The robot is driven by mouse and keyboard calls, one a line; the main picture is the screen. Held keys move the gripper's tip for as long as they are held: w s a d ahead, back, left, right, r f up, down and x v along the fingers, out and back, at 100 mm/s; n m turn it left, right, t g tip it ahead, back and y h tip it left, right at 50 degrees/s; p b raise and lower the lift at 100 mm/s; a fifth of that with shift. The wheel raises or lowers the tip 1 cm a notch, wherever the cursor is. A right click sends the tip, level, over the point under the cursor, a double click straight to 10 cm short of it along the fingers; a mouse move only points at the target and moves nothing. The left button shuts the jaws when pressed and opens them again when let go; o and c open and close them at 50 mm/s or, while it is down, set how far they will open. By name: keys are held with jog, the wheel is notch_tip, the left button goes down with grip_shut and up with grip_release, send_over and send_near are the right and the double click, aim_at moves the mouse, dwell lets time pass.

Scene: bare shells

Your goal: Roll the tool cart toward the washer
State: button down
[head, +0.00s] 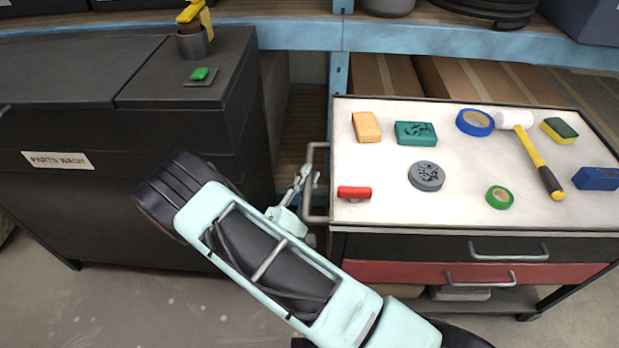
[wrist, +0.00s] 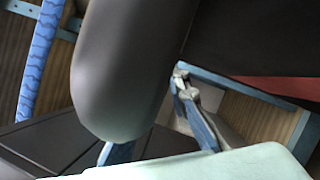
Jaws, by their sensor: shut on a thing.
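The tool cart (head: 385,215) stands on the right in the head view, with a white top, a dark drawer and a red drawer. Its grey bar handle (head: 307,160) sticks out from the left side. The washer (head: 140,190) is the black cabinet on the left, labelled "PARTS WASH"; a gap separates it from the cart. My gripper (head: 306,182) is at the handle, shut on it, with my forearm hiding the lower part of the gap.
On the cart top lie a hammer (head: 540,162), tape rolls, sponges and a red item (head: 354,192). A blue-framed shelf (head: 430,38) runs behind both. A green item (head: 200,73) and a holder (head: 193,40) are on the washer. Floor in front of the washer is clear.

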jog(key=a+b, duration=0.1)
jog(key=a, duration=0.8)
jog(key=shift+w+a+y+b, duration=0.15)
jog(key=shift+y+b, duration=0.15)
jog(key=shift+b, duration=0.1)
jog(key=shift+r, duration=0.1)
jog(key=c, duration=1.9)
grip_release()
jog(key=shift+o, duration=0.3)
